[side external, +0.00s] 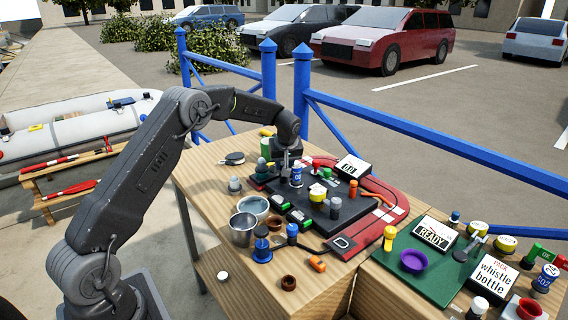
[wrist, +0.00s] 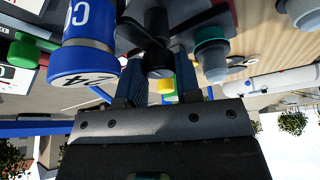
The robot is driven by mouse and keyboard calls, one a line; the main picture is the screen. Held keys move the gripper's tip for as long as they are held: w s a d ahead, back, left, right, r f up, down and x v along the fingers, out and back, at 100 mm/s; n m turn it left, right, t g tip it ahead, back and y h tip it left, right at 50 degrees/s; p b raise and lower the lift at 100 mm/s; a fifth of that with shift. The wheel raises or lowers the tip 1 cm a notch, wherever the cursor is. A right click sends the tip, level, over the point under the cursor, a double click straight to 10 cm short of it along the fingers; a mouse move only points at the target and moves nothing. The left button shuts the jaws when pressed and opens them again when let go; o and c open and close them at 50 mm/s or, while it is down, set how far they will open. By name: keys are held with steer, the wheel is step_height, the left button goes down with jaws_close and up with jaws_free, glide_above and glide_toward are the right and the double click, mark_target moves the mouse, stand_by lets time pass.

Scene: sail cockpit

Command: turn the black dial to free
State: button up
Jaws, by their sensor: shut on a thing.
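My gripper (side external: 286,165) points down at the back left part of the dark board (side external: 352,212) in the side view. In the wrist view my gripper (wrist: 159,80) has its two fingers on either side of the black dial (wrist: 158,45) and is shut on it. A white mark shows on the dial's end. In the side view the dial is hidden by the gripper, and its setting cannot be read. A blue can with white lettering (wrist: 82,40) stands close beside the fingers, and it also shows in the side view (side external: 296,176).
A teal-topped bottle (wrist: 210,52) is close on the gripper's other side. Several coloured knobs and small signs crowd the board. Metal cups (side external: 243,228) stand in front of it. A green mat (side external: 425,270) with a READY sign (side external: 433,233) lies at right. A blue railing (side external: 430,140) runs behind.

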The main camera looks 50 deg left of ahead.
steer(key=m, duration=0.2)
steer(key=m+t+h, duration=0.1)
steer(key=m, duration=0.2)
steer(key=shift+t, duration=0.3)
steer(key=m+h, duration=0.1)
steer(key=m, duration=0.1)
steer(key=m+h, duration=0.1)
steer(key=m, duration=0.1)
steer(key=shift+a+m+t, duration=0.1)
steer(key=shift+m+t, duration=0.3)
steer(key=shift+m, duration=0.3)
steer(key=o, duration=0.9)
steer(key=v, duration=1.4)
steer(key=shift+a, duration=0.15)
